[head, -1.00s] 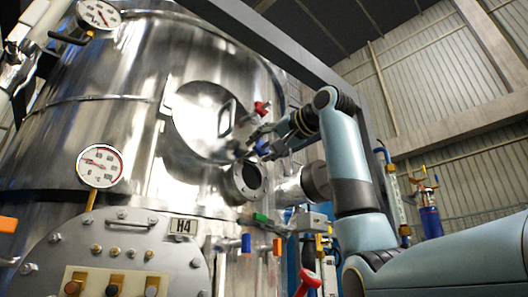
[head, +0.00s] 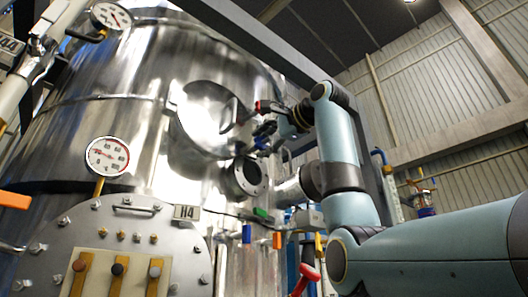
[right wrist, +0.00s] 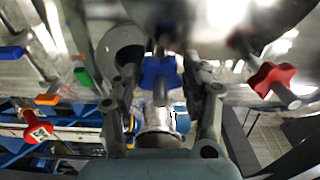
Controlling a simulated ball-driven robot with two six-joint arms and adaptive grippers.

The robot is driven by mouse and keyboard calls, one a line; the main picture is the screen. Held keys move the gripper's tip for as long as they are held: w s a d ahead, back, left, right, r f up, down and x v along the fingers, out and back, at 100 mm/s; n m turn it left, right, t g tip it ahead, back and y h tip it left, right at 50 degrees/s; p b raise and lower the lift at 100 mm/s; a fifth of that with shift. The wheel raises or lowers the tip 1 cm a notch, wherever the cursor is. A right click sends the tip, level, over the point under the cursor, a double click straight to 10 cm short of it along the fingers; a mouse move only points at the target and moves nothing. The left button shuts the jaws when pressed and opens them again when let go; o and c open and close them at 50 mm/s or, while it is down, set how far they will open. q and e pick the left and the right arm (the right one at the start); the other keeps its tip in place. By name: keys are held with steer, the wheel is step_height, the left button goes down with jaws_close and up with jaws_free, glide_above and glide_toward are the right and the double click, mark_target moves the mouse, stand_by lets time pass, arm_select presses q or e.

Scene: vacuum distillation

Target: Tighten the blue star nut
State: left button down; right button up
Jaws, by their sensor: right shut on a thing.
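The blue star nut (right wrist: 160,72) sits between the two fingers of my right gripper (right wrist: 162,80) in the right wrist view, beside the round hatch on the steel vessel. The gripper is shut on it. In the head view my right gripper (head: 266,132) reaches in from the right, at the right edge of the hatch (head: 208,118), and the nut's blue (head: 262,143) is small and partly covered. A red star nut (right wrist: 272,76) stands to the right in the right wrist view. My left gripper is not in view.
An open round port (head: 249,177) lies just below my right gripper. A red-handled valve (head: 306,276) and blue and orange handles are lower down. A gauge (head: 107,156) and the H4 plate (head: 187,212) are on the left. A dark beam runs behind my arm.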

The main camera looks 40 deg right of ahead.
steer(key=shift+w+f+m, duration=0.1)
steer(key=shift+f+m, duration=0.05)
steer(key=shift+m, duration=0.45)
steer(key=o, duration=1.2)
steer(key=shift+c, duration=0.2)
steer(key=shift+s, duration=0.25)
steer(key=s+d, duration=0.1)
steer(key=s, duration=1)
steer(key=shift+s, duration=0.3)
